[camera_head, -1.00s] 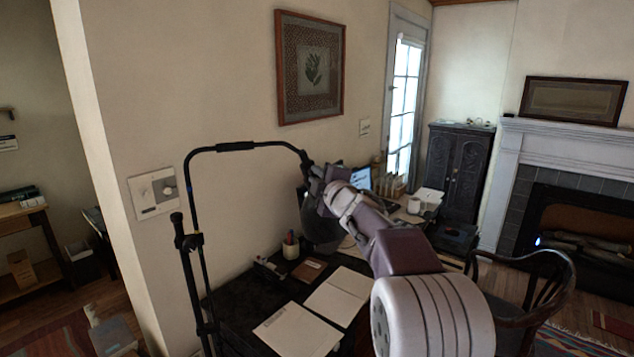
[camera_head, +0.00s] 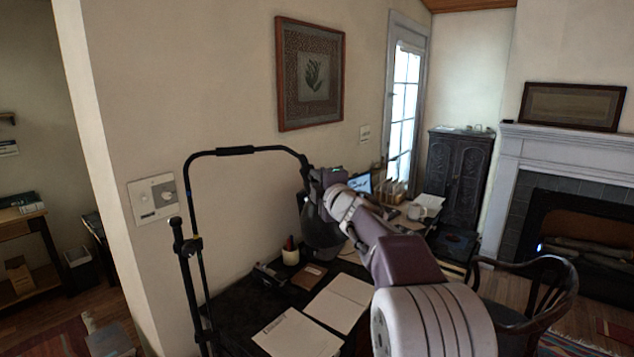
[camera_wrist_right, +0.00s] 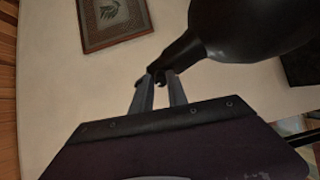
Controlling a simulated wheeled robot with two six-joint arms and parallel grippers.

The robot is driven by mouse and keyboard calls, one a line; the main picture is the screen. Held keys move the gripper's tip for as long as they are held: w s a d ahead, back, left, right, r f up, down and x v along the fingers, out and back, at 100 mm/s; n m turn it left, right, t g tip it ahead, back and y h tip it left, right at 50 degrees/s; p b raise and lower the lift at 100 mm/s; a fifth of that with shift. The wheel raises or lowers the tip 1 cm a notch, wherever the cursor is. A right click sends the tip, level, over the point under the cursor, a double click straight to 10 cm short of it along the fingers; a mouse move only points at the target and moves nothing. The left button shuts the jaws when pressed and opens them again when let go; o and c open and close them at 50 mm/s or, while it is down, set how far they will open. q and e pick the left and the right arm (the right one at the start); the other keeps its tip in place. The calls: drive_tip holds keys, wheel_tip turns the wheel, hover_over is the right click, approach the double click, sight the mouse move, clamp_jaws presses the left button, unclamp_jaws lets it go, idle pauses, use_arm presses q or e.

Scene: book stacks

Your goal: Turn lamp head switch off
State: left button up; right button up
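The black lamp has a thin bent arm (camera_head: 235,151) and a rounded dark head (camera_head: 318,228), which hangs over the desk beside the wall. My right gripper (camera_head: 318,174) is at the top of the lamp head in the head view. In the right wrist view, the lamp head (camera_wrist_right: 250,28) fills the upper right and its neck runs down to my right gripper (camera_wrist_right: 160,75). The two fingers stand a little apart, with a narrow gap. Their tips are at the small dark end of the neck. No separate switch can be made out. My left gripper is not in view.
A wooden chair (camera_head: 530,295) stands at the right. A framed picture (camera_head: 311,75) hangs on the wall behind the lamp.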

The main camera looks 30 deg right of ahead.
drive_tip(key=o, duration=0.3)
drive_tip(key=s+a, duration=0.1)
drive_tip(key=s, duration=0.8)
drive_tip(key=shift+a+r+b, duration=0.15)
drive_tip(key=shift+a+b, duration=0.15)
drive_tip(key=shift+b, duration=0.1)
